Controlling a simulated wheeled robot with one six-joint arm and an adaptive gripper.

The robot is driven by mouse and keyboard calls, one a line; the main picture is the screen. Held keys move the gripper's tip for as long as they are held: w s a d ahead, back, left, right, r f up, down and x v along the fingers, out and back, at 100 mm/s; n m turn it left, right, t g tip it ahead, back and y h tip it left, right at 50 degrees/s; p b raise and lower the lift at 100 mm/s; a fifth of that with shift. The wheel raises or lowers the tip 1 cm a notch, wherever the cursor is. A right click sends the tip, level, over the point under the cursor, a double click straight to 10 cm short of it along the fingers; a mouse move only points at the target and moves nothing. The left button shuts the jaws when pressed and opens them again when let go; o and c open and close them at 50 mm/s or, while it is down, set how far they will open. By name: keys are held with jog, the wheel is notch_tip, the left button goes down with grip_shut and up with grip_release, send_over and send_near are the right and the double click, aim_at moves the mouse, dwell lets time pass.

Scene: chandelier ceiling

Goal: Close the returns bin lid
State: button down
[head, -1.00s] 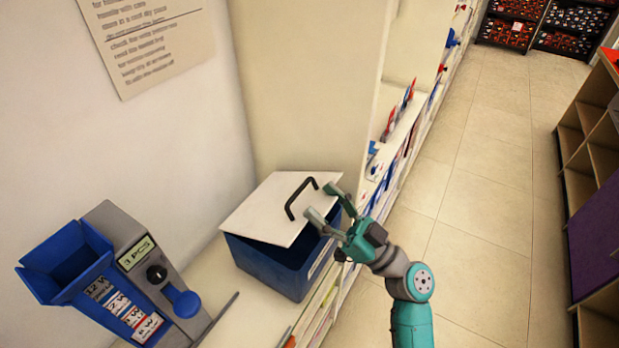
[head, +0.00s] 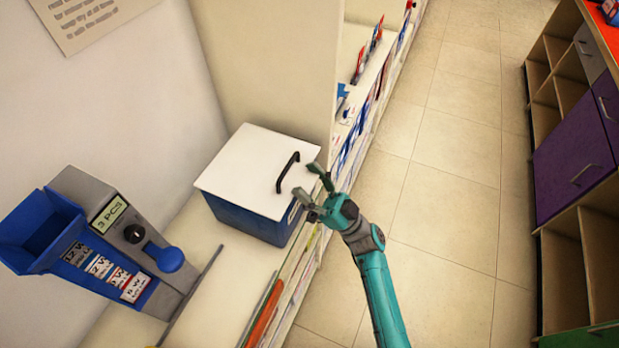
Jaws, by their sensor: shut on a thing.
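The returns bin is a dark blue box (head: 243,219) on the shelf top by the wall. Its white lid (head: 240,172) lies flat over the box, and I see no gap along the front and left rim. A black bar handle (head: 287,173) stands on the lid near its right edge. The exact contact is hard to make out.
A grey and blue dispenser (head: 110,240) with a blue tray and knob stands to the left on the same counter (head: 215,300). Stocked shelves (head: 365,100) run behind the bin. Open tiled floor (head: 430,150) lies to the right, before a purple-doored cabinet (head: 575,150).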

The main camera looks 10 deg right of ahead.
jog(key=shift+f, duration=0.65)
jog(key=shift+c, duration=1.2)
grip_release()
jog(key=v, duration=1.1)
jog(key=shift+s+d, duration=0.25)
jog(key=shift+s, duration=0.05)
jog(key=shift+f, duration=0.1)
